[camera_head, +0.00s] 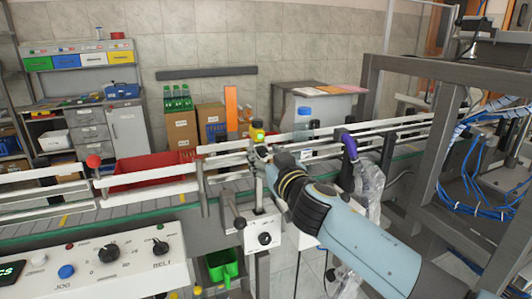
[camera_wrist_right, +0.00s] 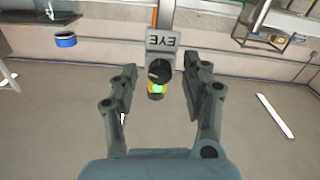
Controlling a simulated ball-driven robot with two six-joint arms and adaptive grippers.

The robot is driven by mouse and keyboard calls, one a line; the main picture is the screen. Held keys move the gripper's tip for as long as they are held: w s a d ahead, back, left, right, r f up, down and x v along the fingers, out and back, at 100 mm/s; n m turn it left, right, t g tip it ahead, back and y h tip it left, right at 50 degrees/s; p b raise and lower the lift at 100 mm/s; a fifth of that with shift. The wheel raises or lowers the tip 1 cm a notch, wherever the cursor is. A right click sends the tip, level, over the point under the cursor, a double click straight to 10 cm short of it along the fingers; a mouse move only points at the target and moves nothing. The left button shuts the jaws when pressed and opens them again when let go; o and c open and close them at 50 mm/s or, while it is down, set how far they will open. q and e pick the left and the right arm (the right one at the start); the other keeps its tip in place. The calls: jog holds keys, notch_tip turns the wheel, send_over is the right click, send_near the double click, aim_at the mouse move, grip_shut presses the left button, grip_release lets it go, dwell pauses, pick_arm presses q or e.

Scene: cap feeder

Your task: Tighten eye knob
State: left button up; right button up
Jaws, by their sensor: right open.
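The eye knob (camera_wrist_right: 159,71) is a dark round knob below a grey plate (camera_wrist_right: 164,41) with the word EYE, upside down in the right wrist view. A yellow part with a bright green light (camera_wrist_right: 157,89) sits just below the knob, and its yellow-green top (camera_head: 257,127) shows in the head view. My right gripper (camera_wrist_right: 160,75) is open, with one finger on each side of the knob and a visible gap to both in this view. In the head view the right gripper (camera_head: 263,154) is at the post by the conveyor rail and hides the knob. My left gripper is not in view.
White guard rails (camera_head: 150,180) run along the conveyor (camera_head: 100,215). A control panel (camera_head: 90,262) with knobs is at the front left. A clear bottle with a blue cap (camera_head: 303,122) stands behind my right arm. A grey frame (camera_head: 425,150) stands at the right.

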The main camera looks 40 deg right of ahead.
grip_shut()
dwell(0.3)
jog(key=shift+n, duration=0.3)
jog(key=n, duration=0.3)
jog(key=shift+b, duration=0.35)
jog(key=n, duration=1)
jog(key=shift+p, duration=0.3)
jog(key=n, duration=0.4)
jog(key=shift+p, duration=0.3)
jog(key=shift+n+p, duration=0.35)
jog(key=shift+n, duration=1.55)
